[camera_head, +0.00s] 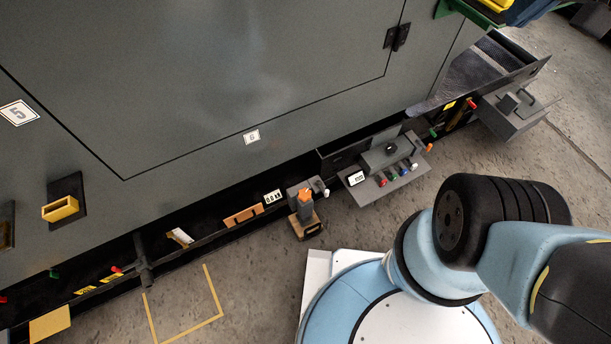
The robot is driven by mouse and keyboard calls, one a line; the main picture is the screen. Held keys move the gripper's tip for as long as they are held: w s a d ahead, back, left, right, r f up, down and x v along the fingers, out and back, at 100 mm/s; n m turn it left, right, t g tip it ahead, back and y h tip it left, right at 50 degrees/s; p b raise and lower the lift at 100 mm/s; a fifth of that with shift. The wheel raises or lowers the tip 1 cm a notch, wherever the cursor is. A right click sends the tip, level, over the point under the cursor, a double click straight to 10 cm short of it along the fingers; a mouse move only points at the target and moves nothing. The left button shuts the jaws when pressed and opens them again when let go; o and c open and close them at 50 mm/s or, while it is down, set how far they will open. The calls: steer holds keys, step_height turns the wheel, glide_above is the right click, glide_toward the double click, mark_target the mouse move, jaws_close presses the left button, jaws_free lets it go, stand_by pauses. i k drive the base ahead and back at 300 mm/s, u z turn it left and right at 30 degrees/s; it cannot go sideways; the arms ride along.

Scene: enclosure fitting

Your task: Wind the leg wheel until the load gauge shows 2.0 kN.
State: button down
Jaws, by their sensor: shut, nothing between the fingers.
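A grey leg unit (300,215) stands on a wooden block at the foot of the large grey enclosure. An orange piece (305,195) on it looks like its wheel, seen small and partly edge-on. Just left of it, a small white display (272,197) with dark digits sits on the enclosure's lower rail and may be the load gauge. Its digits are too small to read surely. My arm (500,225) reaches in from the right, above my base, and its gripper end is out of the picture. Nothing of mine visibly touches the leg unit.
A grey control shelf (400,180) with coloured knobs and another white display (356,178) juts out to the right of the leg unit. A yellow-taped floor area (185,305) lies at lower left. A grey box (515,110) sticks out at far right.

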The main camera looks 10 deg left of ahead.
mark_target(304, 193)
steer(key=z, duration=1)
steer(key=k, duration=1.35)
steer(key=u, duration=0.6)
steer(key=i, duration=1)
steer(key=z, duration=0.1)
